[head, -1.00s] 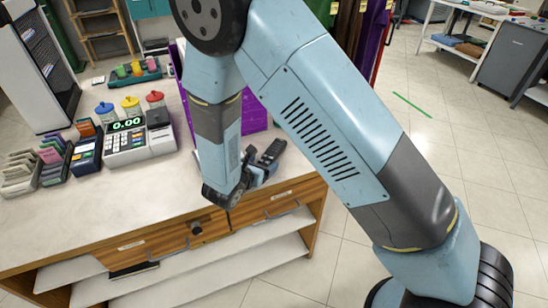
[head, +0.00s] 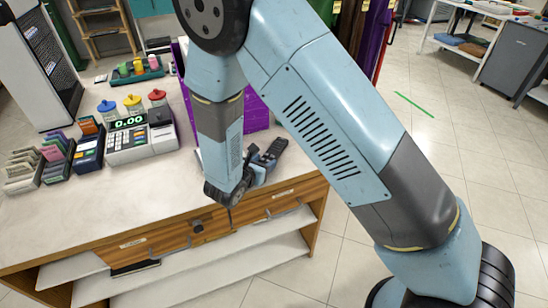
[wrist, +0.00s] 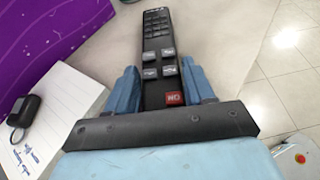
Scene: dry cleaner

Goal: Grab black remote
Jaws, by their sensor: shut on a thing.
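The black remote (wrist: 158,38) has grey buttons and one red button, and lies lengthwise between my fingers in the wrist view. In the head view the remote (head: 271,153) shows near the right end of the counter, pointing away from my arm. My gripper (wrist: 165,85) is shut on the remote, with one blue finger on each side of it. In the head view my gripper (head: 256,171) is partly hidden by my wrist. I cannot tell whether the remote touches the counter top.
A purple box (head: 257,113) stands just behind the remote. A white notepad (wrist: 62,110) with a small black object (wrist: 23,113) lies left of my gripper. A cash register (head: 140,138) and card racks stand at the left. The counter's right edge is close, with tiled floor beyond.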

